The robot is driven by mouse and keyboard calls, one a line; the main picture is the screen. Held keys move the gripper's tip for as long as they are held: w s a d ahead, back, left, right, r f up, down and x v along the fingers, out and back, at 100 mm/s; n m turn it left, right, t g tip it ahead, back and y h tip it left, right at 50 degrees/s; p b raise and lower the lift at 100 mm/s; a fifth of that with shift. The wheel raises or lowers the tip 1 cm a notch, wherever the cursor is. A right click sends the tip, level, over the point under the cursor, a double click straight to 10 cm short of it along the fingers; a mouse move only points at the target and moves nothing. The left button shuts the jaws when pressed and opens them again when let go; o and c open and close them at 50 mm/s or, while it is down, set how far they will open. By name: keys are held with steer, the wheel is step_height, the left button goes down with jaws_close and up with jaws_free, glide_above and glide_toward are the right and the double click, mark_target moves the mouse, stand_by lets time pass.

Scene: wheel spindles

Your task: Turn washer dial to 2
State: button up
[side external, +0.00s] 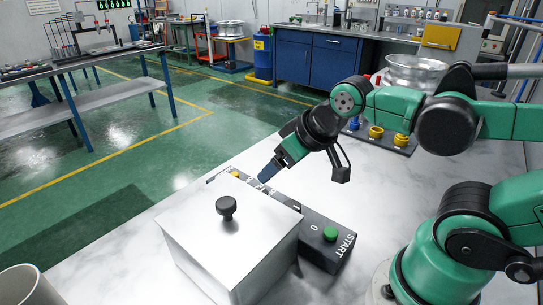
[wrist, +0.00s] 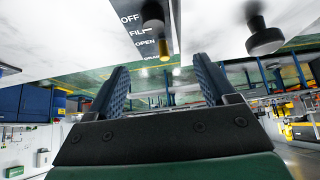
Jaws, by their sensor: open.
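The dark control panel (side external: 313,218) lies on the white worktop beside the pale metal box (side external: 232,247). It carries a green button (side external: 330,234) by the word START, with a 0 mark near it. A yellow part (side external: 235,174) is at its far end. My gripper (side external: 266,176) is open and tilted down over the panel's far half, hiding part of it. In the wrist view, my blue fingers (wrist: 160,80) are apart with nothing gripped. Beyond them the panel shows OFF, FILL and OPEN, and a dark knob (wrist: 153,14). I cannot tell which part is the dial or its setting.
The box has a black knob (side external: 226,207) standing on its lid, close to the panel. A dark tray with blue and yellow parts (side external: 376,132) and a silver wheel rim (side external: 415,70) sit farther back. A grey cylinder (side external: 28,285) stands at the front left.

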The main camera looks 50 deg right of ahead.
step_height(320, 180, up, 4)
glide_above(292, 205)
steer(key=w+a, duration=0.1)
steer(key=a, duration=0.1)
steer(key=d+n+g, duration=0.2)
steer(key=n+g, duration=0.6)
steer(key=n, duration=0.3)
steer(key=f, duration=0.9)
steer(key=s+f, duration=0.1)
steer(key=f, duration=0.3)
steer(key=shift+f, duration=0.25)
steer(key=shift+c, duration=0.3)
jaws_close()
